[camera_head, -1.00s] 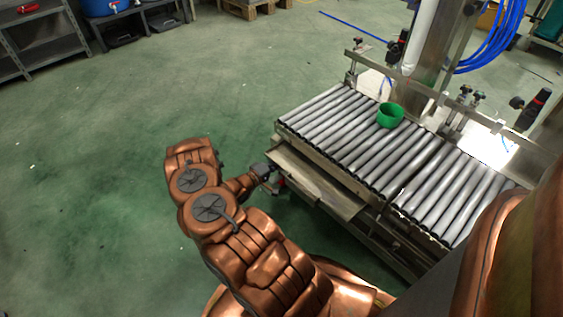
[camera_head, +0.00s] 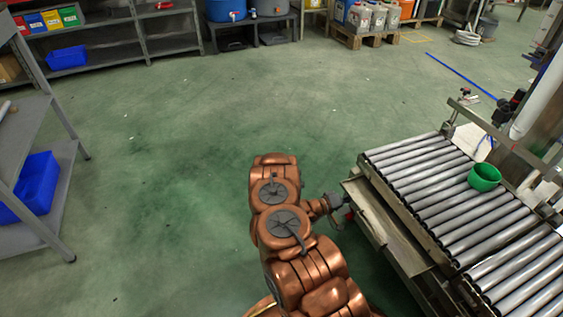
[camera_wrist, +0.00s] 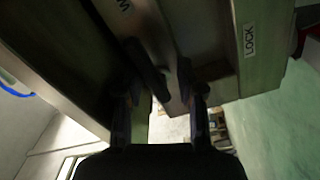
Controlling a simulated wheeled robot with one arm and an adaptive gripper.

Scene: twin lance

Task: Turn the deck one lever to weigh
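The deck, a roller conveyor (camera_head: 440,185), stands at the right in the head view. In the wrist view a dark lever (camera_wrist: 148,72) hangs on the metal panel, between the fingers of my gripper (camera_wrist: 160,88) and closer to the left one. The fingers are apart, with a gap to the right finger. I cannot tell whether the left finger touches the lever. A "LOCK" label (camera_wrist: 249,40) is on the right; a partly cut-off label is at the top.
A green cup (camera_head: 484,177) stands on the rollers. A shelf with a blue bin (camera_head: 38,182) is at the left. Pallets and containers (camera_head: 370,20) are at the back. The green floor left of my arm is clear.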

